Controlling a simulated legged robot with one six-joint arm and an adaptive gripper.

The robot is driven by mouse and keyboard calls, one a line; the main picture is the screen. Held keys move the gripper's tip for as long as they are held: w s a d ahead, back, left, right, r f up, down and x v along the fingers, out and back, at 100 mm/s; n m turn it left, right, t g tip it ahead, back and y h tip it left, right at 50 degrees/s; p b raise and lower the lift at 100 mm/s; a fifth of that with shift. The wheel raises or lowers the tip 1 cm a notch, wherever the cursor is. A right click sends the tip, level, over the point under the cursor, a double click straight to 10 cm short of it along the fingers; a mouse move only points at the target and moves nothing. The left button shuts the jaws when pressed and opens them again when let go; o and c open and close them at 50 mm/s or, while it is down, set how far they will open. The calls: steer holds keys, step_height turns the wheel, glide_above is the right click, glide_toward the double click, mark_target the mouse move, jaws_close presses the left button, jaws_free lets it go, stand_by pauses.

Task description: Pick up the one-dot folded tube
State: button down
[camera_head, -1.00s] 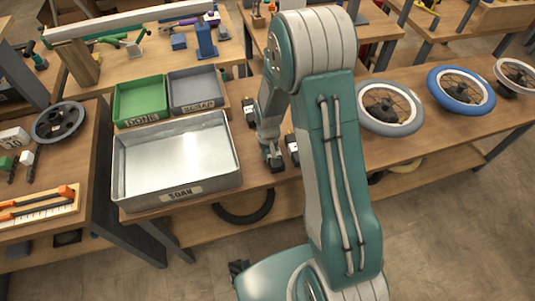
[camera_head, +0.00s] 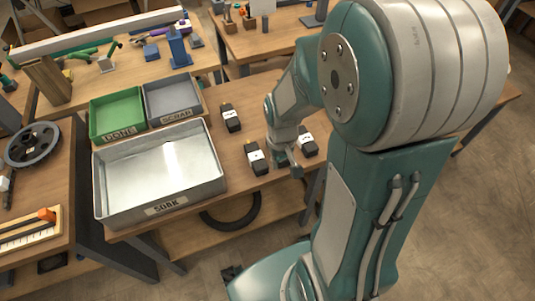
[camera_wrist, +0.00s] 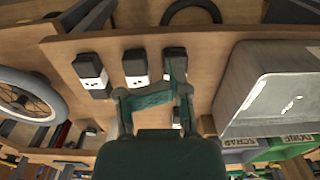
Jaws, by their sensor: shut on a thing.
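The folded tubes are black blocks with white dotted labels, too small to count surely. In the head view one (camera_head: 230,117) lies by the grey bin, one (camera_head: 256,158) left of my gripper (camera_head: 287,165) and one (camera_head: 307,143) right of it. The wrist view, turned the other way, shows a row of tubes, left (camera_wrist: 91,72), middle (camera_wrist: 135,67) and right (camera_wrist: 174,65). My gripper (camera_wrist: 152,93) is low over the bench at the middle of this row, its fingers shut on a folded tube. The fingers hide much of the contact, and I cannot tell whether the tube is lifted.
A metal tray marked SOAK (camera_head: 104,188) stands left of the tubes. The green bin (camera_head: 117,133) and grey SCRAP bin (camera_head: 174,117) stand behind it. A spoked wheel (camera_wrist: 25,100) lies at the left in the wrist view. The bench's front edge is close.

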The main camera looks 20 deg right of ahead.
steer(key=shift+s+d+r, duration=0.15)
steer(key=shift+s+r, duration=0.05)
steer(key=shift+s, duration=0.35)
steer(key=shift+c, duration=1.4)
jaws_free()
